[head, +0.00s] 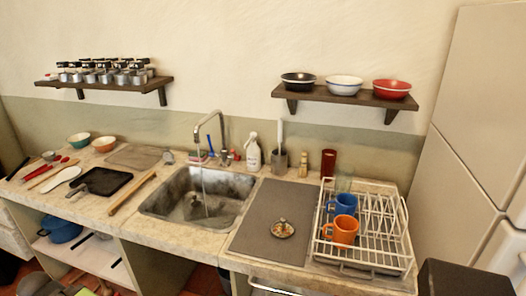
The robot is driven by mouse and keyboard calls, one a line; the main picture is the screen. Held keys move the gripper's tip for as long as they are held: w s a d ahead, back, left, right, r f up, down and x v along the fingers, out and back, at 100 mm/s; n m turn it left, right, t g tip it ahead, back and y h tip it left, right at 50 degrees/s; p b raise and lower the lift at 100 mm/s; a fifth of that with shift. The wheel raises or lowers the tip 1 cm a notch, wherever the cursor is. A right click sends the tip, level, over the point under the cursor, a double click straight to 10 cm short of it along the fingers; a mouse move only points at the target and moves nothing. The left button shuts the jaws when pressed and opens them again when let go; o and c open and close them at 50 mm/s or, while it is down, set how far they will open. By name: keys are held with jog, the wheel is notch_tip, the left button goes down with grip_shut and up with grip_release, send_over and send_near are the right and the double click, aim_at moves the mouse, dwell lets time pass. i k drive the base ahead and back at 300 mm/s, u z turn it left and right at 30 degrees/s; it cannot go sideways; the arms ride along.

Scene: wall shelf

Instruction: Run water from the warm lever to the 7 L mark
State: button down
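A tall metal faucet (223,130) arches over the sink basin (165,205) at the middle of the counter. A thin pale stream of water (204,190) seems to fall from its spout into the basin. A small blue upright piece (210,145) stands left of the faucet, and a small red piece (236,155) is right of its base. They may be levers, but they are too small to tell their positions. I cannot make out any litre mark or a clear water level. My gripper is not in view.
A grey board (268,220) with a small dish (283,229) lies right of the sink. A white dish rack (385,240) holds blue and orange mugs. A white bottle (253,152) stands behind the sink. A rolling pin (132,193) and black tray (100,182) lie left.

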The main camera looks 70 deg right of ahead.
aim_at(237, 158)
jog(key=z, duration=0.1)
jog(key=k, duration=0.25)
jog(key=u, duration=0.45)
jog(key=i, duration=1.25)
jog(key=z, duration=1.3)
jog(key=k, duration=0.7)
jog(key=u, duration=0.05)
jog(key=i, duration=0.7)
jog(key=z, duration=0.05)
